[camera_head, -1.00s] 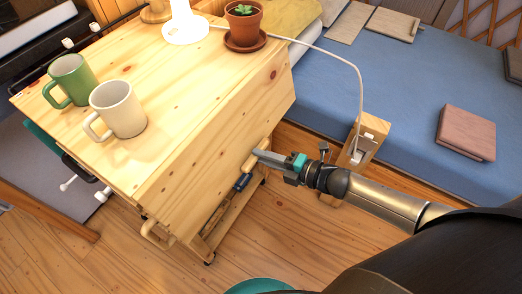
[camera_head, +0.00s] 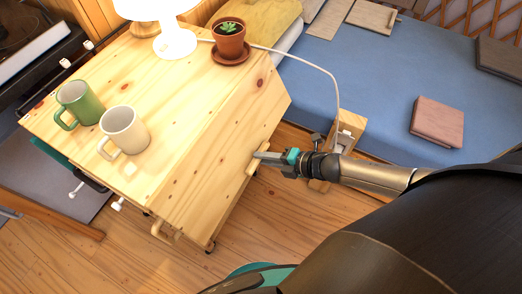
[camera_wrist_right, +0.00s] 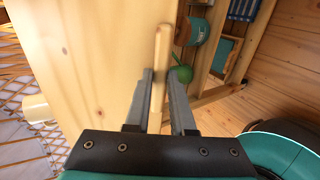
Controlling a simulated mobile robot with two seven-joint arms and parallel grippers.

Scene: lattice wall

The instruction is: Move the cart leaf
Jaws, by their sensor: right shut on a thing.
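The wooden cart (camera_head: 110,75) stands at the left of the head view. Its leaf (camera_head: 225,140) is the pale plank panel on the side facing me, sloping down and outward from the top's edge. A small wooden handle (camera_head: 254,165) sticks out from the leaf. My right gripper (camera_head: 262,157) is shut on this handle. In the right wrist view the handle (camera_wrist_right: 161,55) stands between the two fingers (camera_wrist_right: 163,100), beside the leaf's broad face (camera_wrist_right: 85,55). My left gripper is not in view.
On the cart top stand a green mug (camera_head: 78,103), a cream mug (camera_head: 125,128), a lit white lamp (camera_head: 176,40) and a potted plant (camera_head: 230,40). A lamp cord runs to a wooden box (camera_head: 348,128). A blue mattress (camera_head: 375,80) lies behind. Floor (camera_head: 215,270) is open in front.

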